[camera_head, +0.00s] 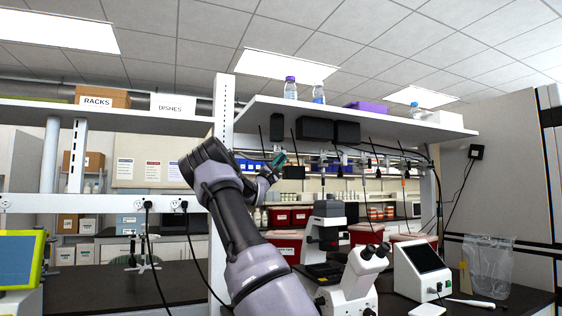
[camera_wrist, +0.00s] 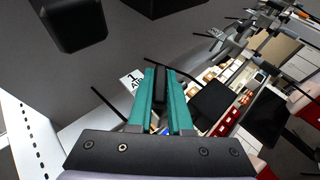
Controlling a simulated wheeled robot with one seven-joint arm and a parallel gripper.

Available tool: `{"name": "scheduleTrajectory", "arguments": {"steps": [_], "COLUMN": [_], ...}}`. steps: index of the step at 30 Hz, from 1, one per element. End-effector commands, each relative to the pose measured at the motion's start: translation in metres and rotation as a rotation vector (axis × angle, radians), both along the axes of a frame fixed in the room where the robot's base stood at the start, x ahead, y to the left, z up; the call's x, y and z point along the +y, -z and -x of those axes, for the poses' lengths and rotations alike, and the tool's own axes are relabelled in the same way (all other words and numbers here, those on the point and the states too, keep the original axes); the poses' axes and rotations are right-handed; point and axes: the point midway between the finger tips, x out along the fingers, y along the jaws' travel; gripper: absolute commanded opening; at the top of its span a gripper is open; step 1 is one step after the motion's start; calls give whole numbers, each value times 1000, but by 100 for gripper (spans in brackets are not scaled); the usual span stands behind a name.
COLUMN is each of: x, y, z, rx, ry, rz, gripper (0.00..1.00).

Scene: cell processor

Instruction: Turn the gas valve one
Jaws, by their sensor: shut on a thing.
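My gripper (camera_wrist: 161,78) has teal fingers, shut on a narrow dark piece (camera_wrist: 160,92) that shows between them in the wrist view. It appears to be part of gas valve one, since a white label (camera_wrist: 133,80) reading "1" and "AIR" is right beside the fingers. Most of the valve is hidden by the fingers. In the head view, my gripper (camera_head: 278,160) is raised under the overhead shelf, where the valve is too small and covered to make out.
The overhead shelf (camera_head: 350,115) carries bottles and a purple box (camera_head: 366,106). Black boxes (camera_head: 315,129) hang beneath it, and more valves (camera_wrist: 225,45) line up to the right. A microscope (camera_head: 352,280) and a screen device (camera_head: 420,268) stand on the bench below.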

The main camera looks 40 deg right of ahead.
Motion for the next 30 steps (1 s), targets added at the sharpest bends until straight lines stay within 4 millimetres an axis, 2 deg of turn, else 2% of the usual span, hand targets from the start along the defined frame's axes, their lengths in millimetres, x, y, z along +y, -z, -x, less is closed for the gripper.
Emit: {"name": "scheduleTrajectory", "arguments": {"steps": [1,2,3,12,16,30], "x": [0,0,0,0,8,70], "y": [1,1,1,1,8,63], "z": [0,0,0,0,2,20], "rx": [-1,-1,-1,0,2,1], "ry": [1,1,1,1,-1,0], "rz": [-2,-2,-2,-2,-3,-2], "gripper": [29,40,48,48,48,48]}}
